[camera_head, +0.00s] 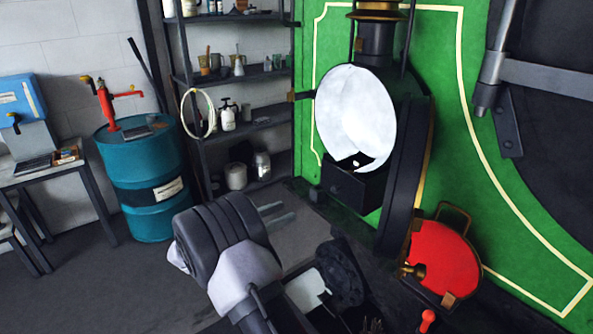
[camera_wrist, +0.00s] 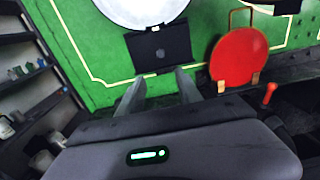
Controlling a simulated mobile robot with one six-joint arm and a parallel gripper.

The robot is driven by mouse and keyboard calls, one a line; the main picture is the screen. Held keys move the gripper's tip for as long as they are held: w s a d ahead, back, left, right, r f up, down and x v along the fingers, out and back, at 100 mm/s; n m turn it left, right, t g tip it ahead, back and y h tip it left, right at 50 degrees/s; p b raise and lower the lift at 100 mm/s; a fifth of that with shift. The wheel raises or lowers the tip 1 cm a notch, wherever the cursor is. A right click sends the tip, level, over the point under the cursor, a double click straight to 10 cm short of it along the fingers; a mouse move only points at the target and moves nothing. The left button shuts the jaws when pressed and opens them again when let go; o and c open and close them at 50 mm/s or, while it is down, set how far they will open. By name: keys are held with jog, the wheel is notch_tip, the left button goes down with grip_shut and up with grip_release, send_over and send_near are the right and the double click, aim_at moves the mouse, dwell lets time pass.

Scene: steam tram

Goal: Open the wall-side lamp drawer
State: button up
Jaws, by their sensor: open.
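A black lamp (camera_head: 408,140) with a round white reflector (camera_head: 352,105) is mounted on the green panel. A small black drawer box (camera_head: 347,190) sits at the reflector's lower edge, and I cannot tell whether it is pulled out. My gripper (camera_head: 287,212) is open and empty, to the left of and below the drawer in the head view. In the wrist view its fingertips (camera_wrist: 160,80) point toward the drawer, apart from it.
A red disc with brass fittings (camera_head: 445,258) is right of and below the lamp. A black shelf rack (camera_head: 230,133) with bottles and tins stands at the back. A teal barrel (camera_head: 145,175) and a table (camera_head: 60,168) stand left. The floor (camera_head: 110,275) at left is clear.

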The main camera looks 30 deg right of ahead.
aim_at(333, 189)
jog(key=d+b, duration=0.1)
jog(key=d, duration=0.4)
jog(key=d+b, duration=0.1)
jog(key=d, duration=0.5)
jog(key=d+b, duration=0.1)
jog(key=d, duration=0.5)
jog(key=shift+w+r, duration=0.15)
jog(key=shift+w, duration=0.25)
grip_shut()
